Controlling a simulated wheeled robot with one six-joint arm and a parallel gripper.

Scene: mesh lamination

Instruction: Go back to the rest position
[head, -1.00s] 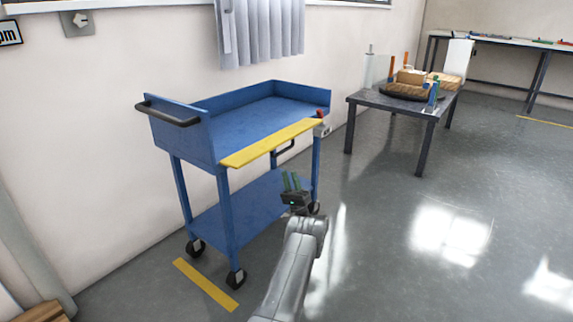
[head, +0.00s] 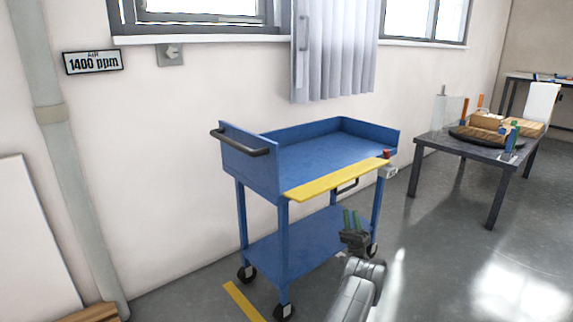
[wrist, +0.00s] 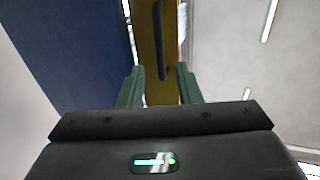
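My gripper (head: 351,220) is in front of the blue cart (head: 330,157), below its yellow front edge (head: 335,180). Its two green fingers point up and stand apart with nothing between them. In the wrist view my gripper (wrist: 160,88) also shows open, with a gap between the green fingers. Behind that gap are a yellow strip and a dark handle. My gripper appears clear of the cart, though the exact gap is hard to tell.
A dark table (head: 470,149) with wooden pieces and a black round tray stands to the right of the cart. A white panel (head: 35,240) leans at the left wall. The grey floor (head: 440,270) at the right front is clear.

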